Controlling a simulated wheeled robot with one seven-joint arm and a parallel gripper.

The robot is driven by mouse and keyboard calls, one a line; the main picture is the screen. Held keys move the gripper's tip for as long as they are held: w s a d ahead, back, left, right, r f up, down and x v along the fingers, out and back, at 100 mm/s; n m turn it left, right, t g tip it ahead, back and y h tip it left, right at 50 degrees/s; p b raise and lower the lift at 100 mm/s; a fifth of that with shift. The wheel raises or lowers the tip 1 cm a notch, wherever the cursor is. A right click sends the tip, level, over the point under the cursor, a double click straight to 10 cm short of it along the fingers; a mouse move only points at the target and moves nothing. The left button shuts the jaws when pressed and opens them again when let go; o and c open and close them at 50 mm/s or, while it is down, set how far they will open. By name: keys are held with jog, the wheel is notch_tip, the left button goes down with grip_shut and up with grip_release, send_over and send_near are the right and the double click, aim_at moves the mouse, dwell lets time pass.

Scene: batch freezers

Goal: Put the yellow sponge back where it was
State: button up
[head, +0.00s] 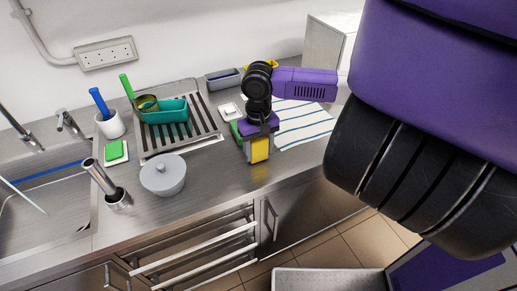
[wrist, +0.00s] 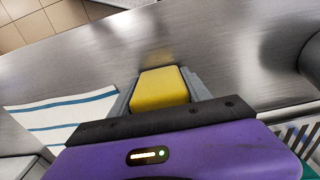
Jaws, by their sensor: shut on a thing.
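My gripper (head: 258,146) is shut on the yellow sponge (head: 260,150) and points down over the steel counter, near its front edge. In the wrist view the sponge (wrist: 160,88) sits between the two grey fingers of my gripper (wrist: 162,86). A faint yellow reflection shows on the steel beyond it. I cannot tell whether the sponge touches the counter. A green object (head: 236,131) is partly hidden behind my gripper. A small white dish (head: 229,111) lies behind and left of my gripper. A green sponge (head: 114,151) rests on another white dish (head: 123,158) farther left.
A blue-striped cloth (head: 305,128) lies right of my gripper. Bare counter (head: 215,175) lies between the pot and my gripper. The sink (head: 45,222) is far left.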

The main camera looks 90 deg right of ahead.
aim_at(260, 139)
jog(key=shift+f, duration=0.25)
jog(key=o, duration=1.5)
jog(key=shift+b, duration=0.35)
jog(key=r+b, duration=0.1)
jog(key=r, duration=0.7)
jog(key=shift+s, duration=0.2)
